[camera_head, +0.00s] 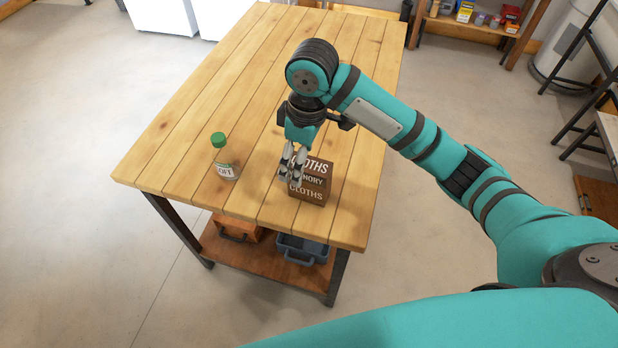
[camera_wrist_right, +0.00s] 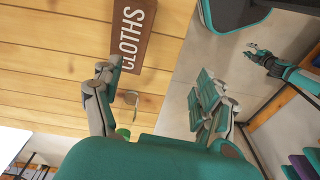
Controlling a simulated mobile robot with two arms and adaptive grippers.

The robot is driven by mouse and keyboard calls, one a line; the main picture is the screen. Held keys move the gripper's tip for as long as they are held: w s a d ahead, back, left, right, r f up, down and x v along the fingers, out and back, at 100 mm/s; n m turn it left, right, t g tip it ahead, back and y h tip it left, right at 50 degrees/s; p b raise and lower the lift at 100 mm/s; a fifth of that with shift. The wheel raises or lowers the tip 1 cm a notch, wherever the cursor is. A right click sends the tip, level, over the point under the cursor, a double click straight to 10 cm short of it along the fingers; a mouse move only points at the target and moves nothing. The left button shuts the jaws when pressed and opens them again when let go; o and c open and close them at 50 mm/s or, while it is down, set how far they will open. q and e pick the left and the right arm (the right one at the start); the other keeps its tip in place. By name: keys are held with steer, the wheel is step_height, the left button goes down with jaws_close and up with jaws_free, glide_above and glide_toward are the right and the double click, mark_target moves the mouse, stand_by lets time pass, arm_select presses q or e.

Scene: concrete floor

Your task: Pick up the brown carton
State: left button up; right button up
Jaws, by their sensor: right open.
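The brown carton (camera_head: 318,187), printed with "CLOTHS" in white, stands on the wooden table near its front edge. My right gripper (camera_head: 292,168) is pointing down at the carton's left side, with its fingers hiding part of that side. In the right wrist view, my right gripper (camera_wrist_right: 157,74) is open with nothing held. The carton (camera_wrist_right: 140,40) lies beyond the left finger there, nearer that finger than the other. My left gripper is outside the head view; a small teal arm with a gripper (camera_wrist_right: 261,54) shows at the right of the wrist view, too small to read its jaws.
A bottle (camera_head: 224,164) with a green cap stands on the table left of the carton. The rest of the wooden tabletop (camera_head: 240,80) is clear. An orange box (camera_head: 238,229) and a blue-grey bin (camera_head: 302,249) sit on the shelf below.

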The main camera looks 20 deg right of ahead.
mark_target(312, 166)
steer(key=w+d+r+h, duration=0.1)
steer(key=w+d+r, duration=0.15)
steer(key=r, duration=0.35)
steer(key=f, duration=0.4)
steer(key=f+p, duration=0.1)
steer(key=f, duration=0.3)
steer(key=d+f+p, duration=0.1)
steer(key=f, duration=0.2)
steer(key=shift+f, duration=0.4)
steer(key=f, duration=0.1)
steer(key=f+p, duration=0.1)
steer(key=f, duration=0.1)
steer(key=f+p, duration=0.1)
steer(key=shift+w+a+f, duration=0.2)
steer(key=shift+w+f, duration=0.15)
steer(key=shift+f, duration=0.45)
steer(key=c, duration=1.1)
